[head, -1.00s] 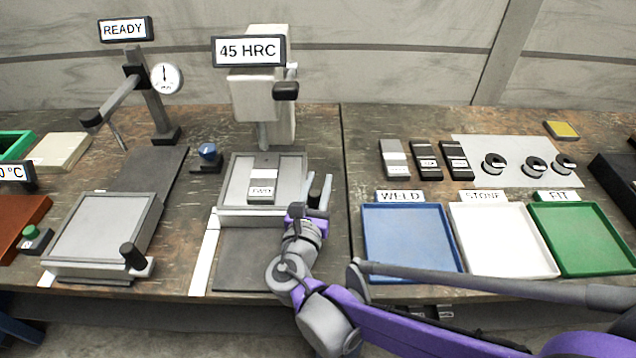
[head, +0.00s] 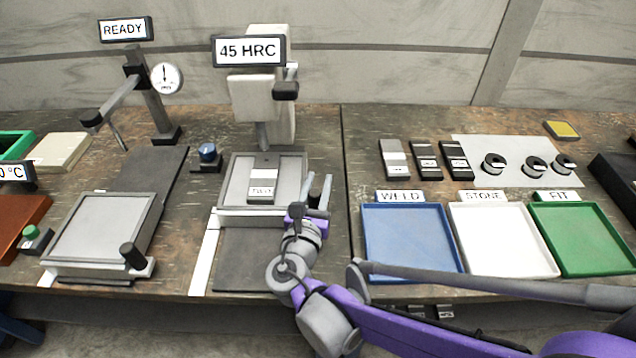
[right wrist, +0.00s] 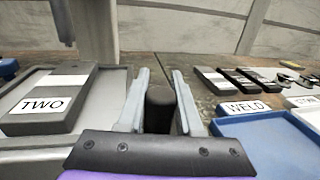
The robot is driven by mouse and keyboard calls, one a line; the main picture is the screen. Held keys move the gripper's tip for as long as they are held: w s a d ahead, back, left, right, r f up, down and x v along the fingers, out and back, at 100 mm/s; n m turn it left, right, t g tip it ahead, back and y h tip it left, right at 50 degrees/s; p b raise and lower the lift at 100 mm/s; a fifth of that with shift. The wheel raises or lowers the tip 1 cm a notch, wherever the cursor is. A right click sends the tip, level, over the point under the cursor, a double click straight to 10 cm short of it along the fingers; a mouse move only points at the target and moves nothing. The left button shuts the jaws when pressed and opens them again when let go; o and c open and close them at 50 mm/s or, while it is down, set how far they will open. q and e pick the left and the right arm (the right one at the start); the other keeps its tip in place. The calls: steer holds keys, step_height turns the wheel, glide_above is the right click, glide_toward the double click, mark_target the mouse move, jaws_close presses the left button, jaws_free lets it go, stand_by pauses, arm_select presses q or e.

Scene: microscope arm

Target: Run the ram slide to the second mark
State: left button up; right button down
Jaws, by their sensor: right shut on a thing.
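The ram slide (head: 297,168) is a grey tray-like carriage under the hardness tester (head: 256,95), whose display reads 45 HRC. I cannot read any marks on the strip. My left gripper is out of view.
On the left stands another slide (head: 100,228) with a dark knob, beside a dial gauge (head: 166,78) and a READY sign (head: 125,29). On the right are blue (head: 410,240), white (head: 503,240) and green (head: 583,240) trays, empty. Dark track is bare in front of the ram slide.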

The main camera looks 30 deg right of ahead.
steer(key=x, duration=0.4)
steer(key=shift+w+a, duration=0.1)
steer(key=shift+w, duration=0.5)
steer(key=c, duration=0.9)
jaws_free()
steer(key=o, duration=0.3)
steer(key=shift+w, duration=0.1)
steer(key=v, duration=1.1)
steer(key=shift+p, duration=0.4)
